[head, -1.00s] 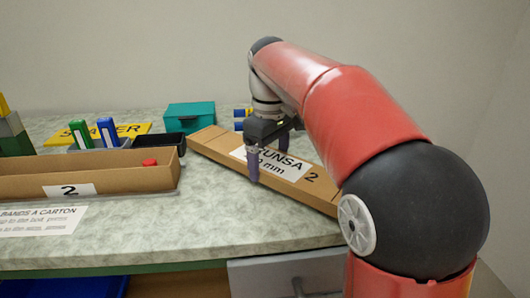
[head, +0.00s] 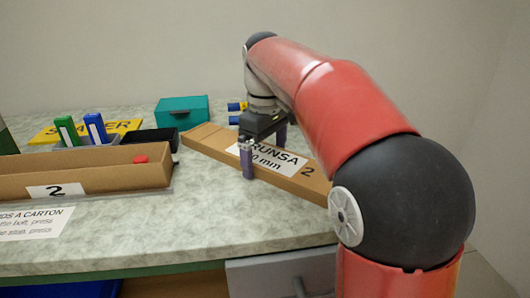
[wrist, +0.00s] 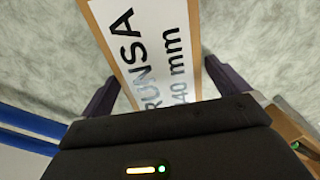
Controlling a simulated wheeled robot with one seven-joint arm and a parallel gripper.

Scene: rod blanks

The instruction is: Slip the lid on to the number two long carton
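The long open carton (head: 110,180) with a "2" label stands on the counter at left. A red piece (head: 140,159) shows inside near its right end. The long brown lid (head: 207,137), labelled "BRUNSA", "2" and a mm size, lies slantwise right of the carton; its right end is hidden behind my arm. My gripper (head: 264,160) is over the lid's middle, fingers pointing down. In the wrist view the lid (wrist: 112,42) passes between the two open fingers (wrist: 165,88), one along each long side, with a narrow gap at the right finger.
A teal box (head: 182,111), a black tray (head: 155,139), and a holder with green and blue upright pieces (head: 95,128) stand behind. A yellow sign (head: 120,127) lies there. A printed card (head: 35,224) lies in front of the carton.

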